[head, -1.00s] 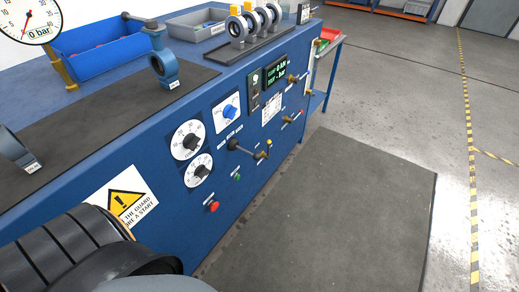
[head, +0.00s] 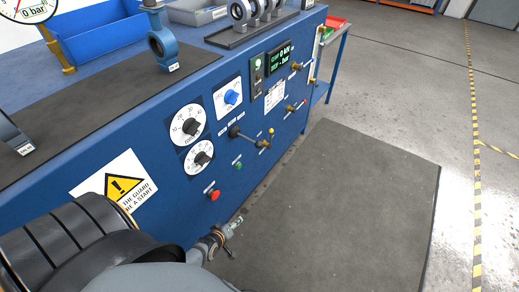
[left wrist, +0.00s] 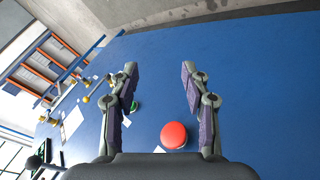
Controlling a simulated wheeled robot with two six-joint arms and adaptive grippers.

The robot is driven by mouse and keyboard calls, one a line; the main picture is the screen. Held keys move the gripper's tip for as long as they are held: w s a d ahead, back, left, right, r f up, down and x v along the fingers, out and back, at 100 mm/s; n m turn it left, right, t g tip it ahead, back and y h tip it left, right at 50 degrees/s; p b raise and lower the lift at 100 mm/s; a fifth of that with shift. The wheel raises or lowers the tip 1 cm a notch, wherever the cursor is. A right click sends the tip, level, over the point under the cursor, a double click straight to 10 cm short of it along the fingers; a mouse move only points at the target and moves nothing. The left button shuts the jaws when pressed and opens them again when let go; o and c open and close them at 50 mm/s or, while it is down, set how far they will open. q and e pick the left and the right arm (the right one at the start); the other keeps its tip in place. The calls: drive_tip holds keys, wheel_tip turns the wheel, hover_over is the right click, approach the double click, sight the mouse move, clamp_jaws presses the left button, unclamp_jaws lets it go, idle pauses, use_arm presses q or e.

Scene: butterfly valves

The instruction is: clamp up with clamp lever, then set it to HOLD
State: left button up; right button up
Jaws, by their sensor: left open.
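The clamp lever, seemingly the dark lever with a black ball end (head: 234,131), juts from the middle of the blue bench front; its small labels are unreadable. The green-lit display (head: 281,58) reads 0 kN. My left gripper (head: 235,230) is low in front of the panel, apart from the lever. In the left wrist view its fingers (left wrist: 160,70) are spread and empty.
A red button (left wrist: 173,135) and a green button (left wrist: 134,106) lie near my left gripper on the panel. Two white dials (head: 187,124) sit left of the lever. Brass-coloured handles (head: 291,108) project farther right. The floor mat (head: 350,190) is clear.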

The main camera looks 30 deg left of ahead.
use_arm(q)
drive_tip(key=w+r+n+t, duration=0.3)
drive_tip(key=w+r+n, duration=0.2)
drive_tip(key=w+r, duration=0.3)
drive_tip(key=n+t+y+b, duration=0.15)
drive_tip(key=n+t, duration=0.35)
drive_tip(key=n, duration=0.5)
approach(259, 145)
drive_tip(key=f, duration=0.1)
drive_tip(key=w, duration=0.3)
drive_tip(key=w+a+b, duration=0.1)
drive_tip(key=w, duration=0.3)
drive_tip(key=w+a, duration=0.1)
drive_tip(key=w, duration=0.3)
drive_tip(key=shift+f+b, duration=0.15)
drive_tip(key=shift+b, duration=0.25)
use_arm(e)
wheel_tip(259, 145, down, 4)
drive_tip(key=shift+f, duration=0.25)
use_arm(q)
drive_tip(key=shift+c, duration=0.4)
clamp_jaws()
